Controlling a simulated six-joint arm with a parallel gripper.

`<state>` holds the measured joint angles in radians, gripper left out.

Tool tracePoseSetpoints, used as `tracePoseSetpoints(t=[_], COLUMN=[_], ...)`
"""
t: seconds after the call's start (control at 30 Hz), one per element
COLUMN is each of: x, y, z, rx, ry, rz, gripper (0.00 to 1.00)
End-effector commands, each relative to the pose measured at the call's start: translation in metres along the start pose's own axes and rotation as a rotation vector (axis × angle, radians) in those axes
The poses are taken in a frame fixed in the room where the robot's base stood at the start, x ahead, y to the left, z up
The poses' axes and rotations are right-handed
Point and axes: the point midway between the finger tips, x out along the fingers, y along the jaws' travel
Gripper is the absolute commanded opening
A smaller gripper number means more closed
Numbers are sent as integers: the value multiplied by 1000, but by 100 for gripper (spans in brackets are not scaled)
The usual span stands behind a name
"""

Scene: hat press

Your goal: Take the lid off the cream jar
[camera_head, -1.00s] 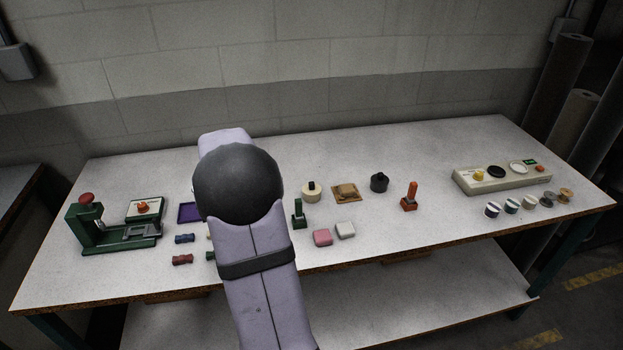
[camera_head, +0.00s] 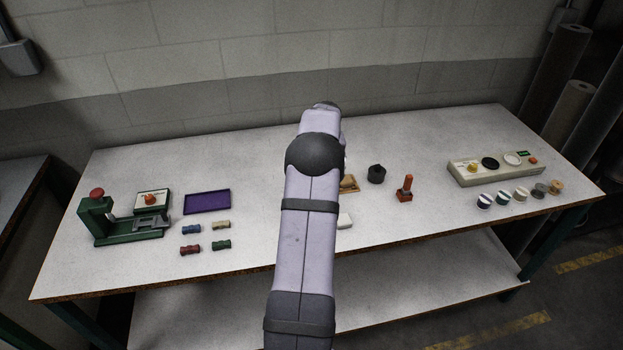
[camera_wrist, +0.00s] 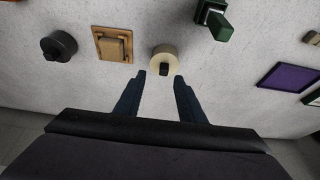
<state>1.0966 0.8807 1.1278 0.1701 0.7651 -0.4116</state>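The cream jar (camera_wrist: 163,58) shows in the wrist view as a round cream body with a small black knob (camera_wrist: 163,70) on top. It stands on the table just beyond my fingertips. My gripper (camera_wrist: 159,76) is open, with its two dark fingers apart and nothing between them. The fingertips point toward the jar, one on each side of its lower edge in the picture; I cannot tell the height between them. In the head view my arm hides the jar and the gripper.
A black knobbed jar (camera_head: 376,174) and a wooden block on a tan board (camera_wrist: 114,44) are to one side. A green stand (camera_wrist: 212,19) and a purple tray (camera_head: 207,202) lie on the other. An orange upright tool (camera_head: 405,188) stands farther right on the table (camera_head: 440,215).

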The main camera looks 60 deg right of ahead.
Motion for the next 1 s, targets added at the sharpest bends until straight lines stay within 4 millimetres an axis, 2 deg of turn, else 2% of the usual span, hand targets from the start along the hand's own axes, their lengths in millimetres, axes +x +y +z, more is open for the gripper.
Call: tracePoseSetpoints(t=[0.33,0.7,1.0], x=[10,47,56], y=[-3,-8,-8], z=[-1,-3,-3], rx=[-1,0,-1], ry=[-1,-1,1], rz=[-1,0,0], gripper=[36,36,36])
